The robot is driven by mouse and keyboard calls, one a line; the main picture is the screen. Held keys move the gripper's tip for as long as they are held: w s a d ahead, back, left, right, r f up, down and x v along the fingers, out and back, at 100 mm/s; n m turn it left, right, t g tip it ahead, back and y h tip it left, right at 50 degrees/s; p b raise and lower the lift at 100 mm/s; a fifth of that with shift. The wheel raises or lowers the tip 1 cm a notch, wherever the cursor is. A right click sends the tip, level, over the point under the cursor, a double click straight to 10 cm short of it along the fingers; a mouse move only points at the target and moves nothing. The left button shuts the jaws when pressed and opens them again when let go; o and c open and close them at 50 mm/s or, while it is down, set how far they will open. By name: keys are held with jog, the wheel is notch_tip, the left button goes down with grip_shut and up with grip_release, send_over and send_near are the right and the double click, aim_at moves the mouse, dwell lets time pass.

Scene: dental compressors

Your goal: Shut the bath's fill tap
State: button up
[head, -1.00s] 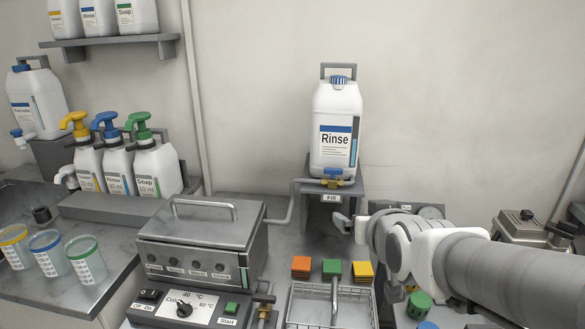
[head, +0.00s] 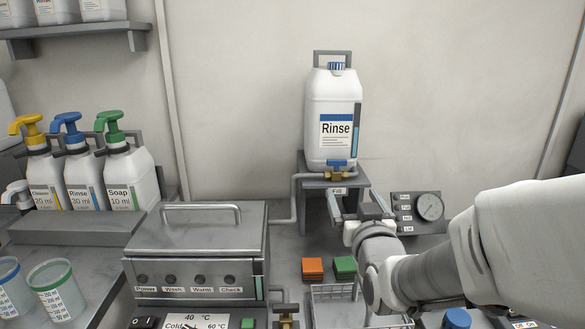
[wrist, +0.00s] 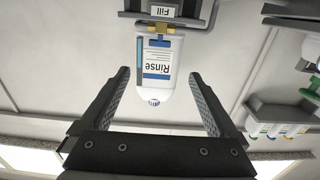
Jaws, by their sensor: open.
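The fill tap (head: 339,174) is a brass valve with a blue handle, below the front of the white Rinse container (head: 333,105). Its handle looks roughly level in the head view. A "Fill" label (head: 337,190) is under it. The tap also shows upside down in the wrist view (wrist: 162,29), beyond my fingertips. A grey pipe runs from the tap toward the bath (head: 195,250), a closed grey metal box. My gripper (head: 356,198) is open and empty, below and in front of the tap. Its two fingers (wrist: 160,76) stand wide apart in the wrist view, touching nothing.
Another brass tap (head: 287,321) is at the bath's right. The wall above is clear.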

jog(key=p, duration=1)
send_near(337, 162)
jog(key=w, duration=0.9)
jog(key=c, duration=1.4)
